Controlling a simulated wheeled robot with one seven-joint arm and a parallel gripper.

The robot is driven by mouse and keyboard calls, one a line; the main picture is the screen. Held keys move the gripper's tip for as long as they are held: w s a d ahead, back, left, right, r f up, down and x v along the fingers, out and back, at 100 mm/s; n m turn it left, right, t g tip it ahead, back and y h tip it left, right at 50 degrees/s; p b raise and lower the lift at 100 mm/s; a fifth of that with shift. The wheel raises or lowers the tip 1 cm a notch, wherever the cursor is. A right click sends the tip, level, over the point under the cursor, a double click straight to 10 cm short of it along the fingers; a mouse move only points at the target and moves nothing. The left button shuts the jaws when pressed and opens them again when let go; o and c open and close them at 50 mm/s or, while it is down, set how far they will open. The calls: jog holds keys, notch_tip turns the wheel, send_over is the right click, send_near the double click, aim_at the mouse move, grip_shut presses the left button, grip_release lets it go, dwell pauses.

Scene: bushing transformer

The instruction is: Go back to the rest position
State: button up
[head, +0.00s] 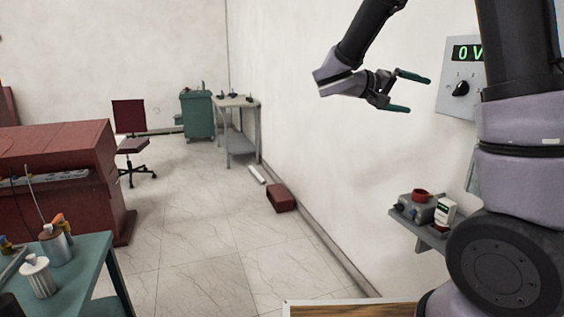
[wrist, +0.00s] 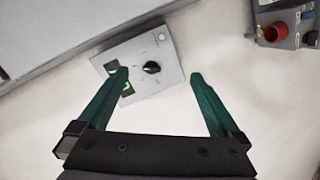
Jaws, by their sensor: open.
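My gripper (head: 415,92) is raised in the air at the upper right of the head view, left of a wall panel (head: 449,101). Its two green fingers are apart with nothing between them. In the wrist view my gripper (wrist: 160,75) is also open and empty. The panel (wrist: 172,62) shows beyond the fingertips there, with a black knob (wrist: 151,67) and a green display partly hidden by the left finger. In the head view the display (head: 468,53) reads "0 V", with its right side hidden behind my arm.
A small wall shelf (head: 432,241) holds a grey device with a red part (head: 421,196) and a white box. A teal table (head: 87,262) with bottles stands at lower left, near a red cabinet (head: 70,170). A red box (head: 281,198) lies by the wall. The middle floor is clear.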

jog(key=s+d+f+m+g+y, duration=0.1)
jog(key=s+f+g+y, duration=0.25)
jog(key=s+y, duration=0.9)
jog(key=s+a+r+t+y, duration=0.3)
jog(key=s+a+t+y, duration=0.2)
jog(key=s+a+t, duration=0.2)
jog(key=a, duration=0.2)
jog(key=shift+a+r+m, duration=0.35)
jog(key=shift+a+m, duration=0.05)
dwell(0.8)
